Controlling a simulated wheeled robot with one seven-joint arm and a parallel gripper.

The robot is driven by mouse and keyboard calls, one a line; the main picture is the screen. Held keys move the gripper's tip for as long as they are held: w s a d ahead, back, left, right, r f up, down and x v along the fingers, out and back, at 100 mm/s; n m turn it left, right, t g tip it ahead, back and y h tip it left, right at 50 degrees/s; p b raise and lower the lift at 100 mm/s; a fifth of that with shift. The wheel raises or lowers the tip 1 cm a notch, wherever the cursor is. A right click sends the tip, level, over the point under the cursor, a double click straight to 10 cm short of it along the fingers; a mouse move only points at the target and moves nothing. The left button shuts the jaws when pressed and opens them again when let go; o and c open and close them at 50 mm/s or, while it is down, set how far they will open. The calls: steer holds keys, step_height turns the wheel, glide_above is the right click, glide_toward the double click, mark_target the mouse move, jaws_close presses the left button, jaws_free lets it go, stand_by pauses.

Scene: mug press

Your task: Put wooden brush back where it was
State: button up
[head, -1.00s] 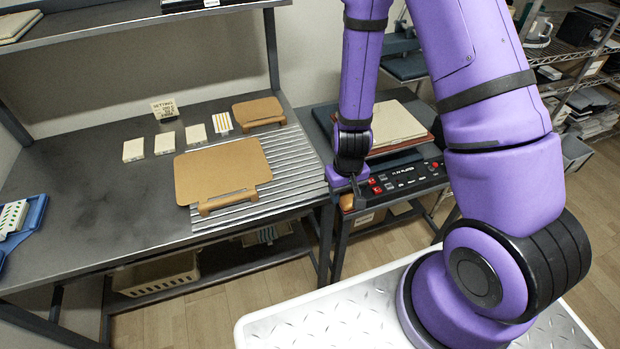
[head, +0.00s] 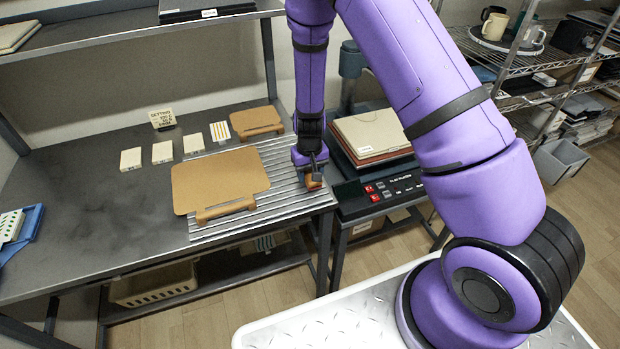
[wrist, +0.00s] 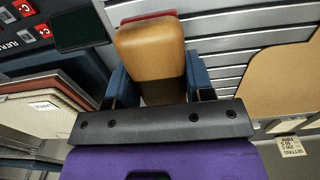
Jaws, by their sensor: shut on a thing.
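The wooden brush (wrist: 152,52) is a tan block with a red strip at its far end in the wrist view. My gripper (wrist: 160,85) is shut on it, with a blue-grey finger on each side. In the head view the brush (head: 314,183) shows as a small brown block under my gripper (head: 313,172). It is at the right edge of the slatted metal rack, beside the press control panel (head: 395,188). I cannot tell whether the brush touches the rack.
A large tan board with a handle (head: 220,178) lies on the slatted rack (head: 290,205), left of my gripper; a smaller board (head: 256,121) lies behind. Several pale tiles (head: 162,152) and a small sign (head: 162,117) are further left. The press (head: 372,132) stands at right.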

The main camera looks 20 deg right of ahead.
steer(key=shift+f, duration=1.25)
steer(key=shift+f, duration=0.1)
steer(key=o, duration=1.2)
